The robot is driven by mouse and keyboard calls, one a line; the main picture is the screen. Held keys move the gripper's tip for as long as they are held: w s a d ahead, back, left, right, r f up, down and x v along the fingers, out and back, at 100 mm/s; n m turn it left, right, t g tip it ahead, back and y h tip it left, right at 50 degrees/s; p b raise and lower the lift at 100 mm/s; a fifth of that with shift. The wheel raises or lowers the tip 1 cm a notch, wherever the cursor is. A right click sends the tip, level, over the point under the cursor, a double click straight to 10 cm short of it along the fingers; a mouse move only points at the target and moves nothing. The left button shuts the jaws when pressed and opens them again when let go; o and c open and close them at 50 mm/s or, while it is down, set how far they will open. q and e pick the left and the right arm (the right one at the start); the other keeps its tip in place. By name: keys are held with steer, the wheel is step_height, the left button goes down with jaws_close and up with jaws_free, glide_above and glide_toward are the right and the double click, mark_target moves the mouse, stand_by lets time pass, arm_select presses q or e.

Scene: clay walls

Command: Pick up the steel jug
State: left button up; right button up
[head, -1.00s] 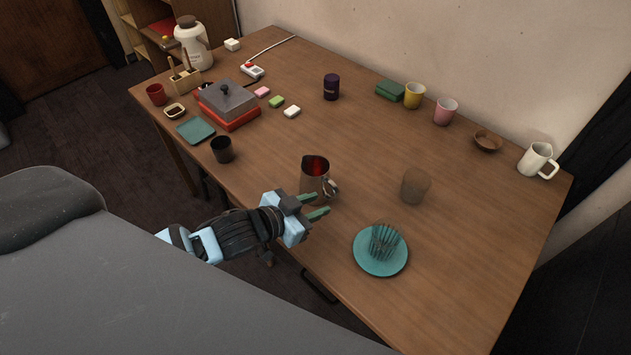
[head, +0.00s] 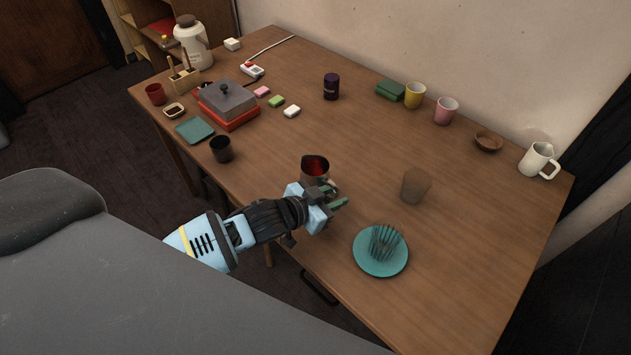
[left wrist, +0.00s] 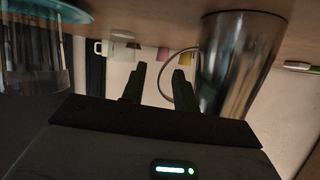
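The steel jug (head: 314,177) stands upright near the table's front edge, its inside looking red in the head view. My left gripper (head: 337,195) is just in front of it and hides its lower part. In the left wrist view, which shows the table at the top, the jug (left wrist: 238,62) is close on the right of the open fingers (left wrist: 158,77). Its handle loops toward the right finger; I cannot tell whether they touch. My right gripper is not in view.
A teal plate (head: 372,266) with a ribbed clear glass (head: 384,242) stands right of my gripper. A brownish tumbler (head: 415,186) is farther right, a dark cup (head: 221,149) to the left. Mugs line the back edge.

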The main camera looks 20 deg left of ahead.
arm_select(q)
steer(key=shift+w+d+f, duration=0.2)
steer(key=shift+w+d, duration=0.05)
steer(key=shift+w, duration=0.15)
jaws_close()
steer(key=shift+r, duration=0.3)
steer(key=shift+r, duration=1.15)
steer(key=s+a+r, duration=0.1)
steer(key=s+r, duration=0.1)
steer(key=s, duration=1.3)
steer(key=shift+s+a, duration=0.3)
steer(key=shift+s, duration=0.1)
steer(key=shift+r, duration=0.15)
stand_by(2.0)
